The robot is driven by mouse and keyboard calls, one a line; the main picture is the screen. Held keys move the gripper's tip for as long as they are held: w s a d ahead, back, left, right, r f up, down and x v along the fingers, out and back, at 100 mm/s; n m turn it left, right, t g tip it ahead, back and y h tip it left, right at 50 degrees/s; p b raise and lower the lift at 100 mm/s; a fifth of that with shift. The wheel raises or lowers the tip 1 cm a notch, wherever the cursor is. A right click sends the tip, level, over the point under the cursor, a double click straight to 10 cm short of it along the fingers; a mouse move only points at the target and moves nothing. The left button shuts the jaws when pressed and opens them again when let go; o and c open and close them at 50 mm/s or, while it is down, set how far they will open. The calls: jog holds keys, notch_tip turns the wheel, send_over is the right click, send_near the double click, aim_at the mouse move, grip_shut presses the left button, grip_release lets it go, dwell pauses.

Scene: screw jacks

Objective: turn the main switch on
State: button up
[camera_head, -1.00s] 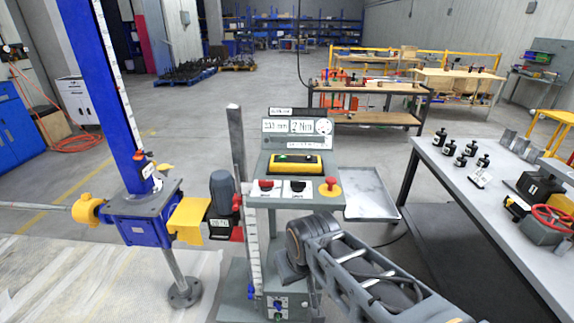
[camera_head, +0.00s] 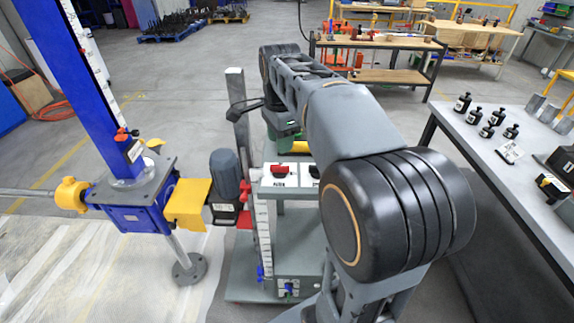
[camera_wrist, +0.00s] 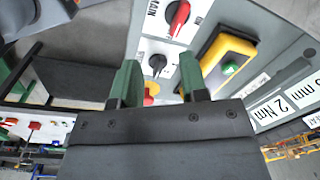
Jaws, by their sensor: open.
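The main switch is a red handle (camera_wrist: 178,18) on a white plate lettered MAIN and ON, at the top of the wrist view; its handle lies at a slant. In the head view the red switch (camera_head: 281,170) sits on the console's front panel. My gripper (camera_wrist: 158,80) is open and empty, its two green fingers apart. The fingertips point toward the panel, with a black selector knob (camera_wrist: 157,63) seen between them and the main switch beyond. In the head view my arm covers much of the console, and the green fingers (camera_head: 283,125) are partly hidden.
A yellow box with a green button (camera_wrist: 230,66) is beside the switches. A red and yellow stop button (camera_wrist: 149,94) is partly hidden by my gripper. A blue-grey motor (camera_head: 226,172) and jack (camera_head: 131,205) stand left of the console. A workbench (camera_head: 500,185) is at right.

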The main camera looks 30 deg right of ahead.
aim_at(287, 166)
jog(key=w+d+m, duration=0.3)
jog(key=m, duration=0.3)
jog(key=shift+g, duration=0.4)
notch_tip(287, 166, down, 12)
jog(key=shift+s+d+r+b, duration=0.1)
jog(key=shift+b, duration=0.8)
jog(key=shift+c, duration=0.2)
grip_shut()
